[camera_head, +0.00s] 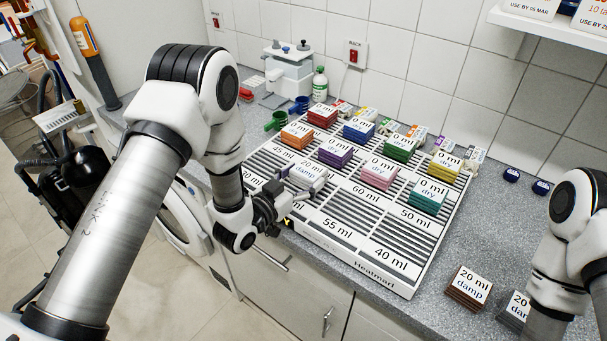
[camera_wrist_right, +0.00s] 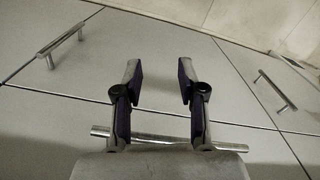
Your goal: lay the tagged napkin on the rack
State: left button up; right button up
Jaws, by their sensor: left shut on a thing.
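The rack (camera_head: 345,252) is a white slatted panel on the counter, printed with labels such as 60 ml, 50 ml, 55 ml and 40 ml. My left gripper (camera_head: 291,193) is shut on a pale lavender napkin (camera_head: 309,172) tagged "20 ml damp", over the rack's left part. The fingers hide part of it, and I cannot tell whether it touches the slats. Several folded napkins tagged "0 ml dry" lie on the rack, among them a pink one (camera_head: 380,174) and a teal one (camera_head: 429,197). My right gripper (camera_wrist_right: 160,82) is open and empty, facing cabinet doors.
A brown napkin (camera_head: 469,288) and a grey napkin (camera_head: 515,310), both tagged damp, lie on the counter at right, the grey one partly behind my right arm. A white appliance (camera_head: 289,72) and a green-labelled bottle (camera_head: 320,84) stand behind the rack. The front slats are clear.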

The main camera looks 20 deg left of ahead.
pick_arm(q)
jog(key=shift+a, duration=0.1)
jog(key=shift+s+b, duration=0.3)
jog(key=shift+s, duration=0.05)
jog(key=shift+f, duration=0.15)
jog(key=shift+w+f+b, duration=0.1)
jog(key=shift+f+b, duration=0.2)
jog(key=shift+r, duration=0.1)
jog(key=o, duration=1.1)
jog(key=shift+c, duration=0.2)
jog(key=shift+r, duration=0.1)
